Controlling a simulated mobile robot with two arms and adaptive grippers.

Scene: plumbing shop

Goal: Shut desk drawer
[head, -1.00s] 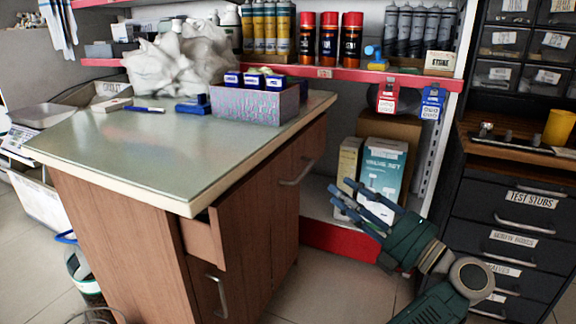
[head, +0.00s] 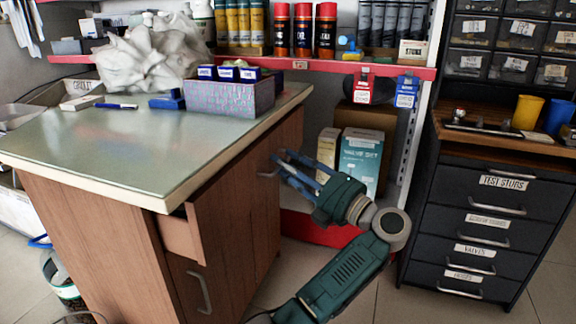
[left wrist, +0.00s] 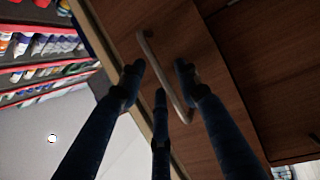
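The desk (head: 215,165) has a brown wooden drawer (head: 228,185) under its top, standing partly out; its pale side panel (head: 180,238) shows at the near corner. The drawer's metal handle (head: 267,173) is on its front. My left gripper (head: 283,168) is at that handle in the head view, its dark blue fingers pointing at the drawer front. In the left wrist view the open fingers (left wrist: 160,85) spread around the handle (left wrist: 164,72), with the drawer front (left wrist: 215,80) behind. I cannot tell whether they touch it. My right gripper is not in view.
A lower desk door with a handle (head: 202,292) is below the drawer. A patterned box (head: 225,98) and white crumpled bag (head: 150,58) stand on the desktop. Behind are a red-edged shelf (head: 320,67) and cartons (head: 360,160). A dark drawer cabinet (head: 480,225) stands right.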

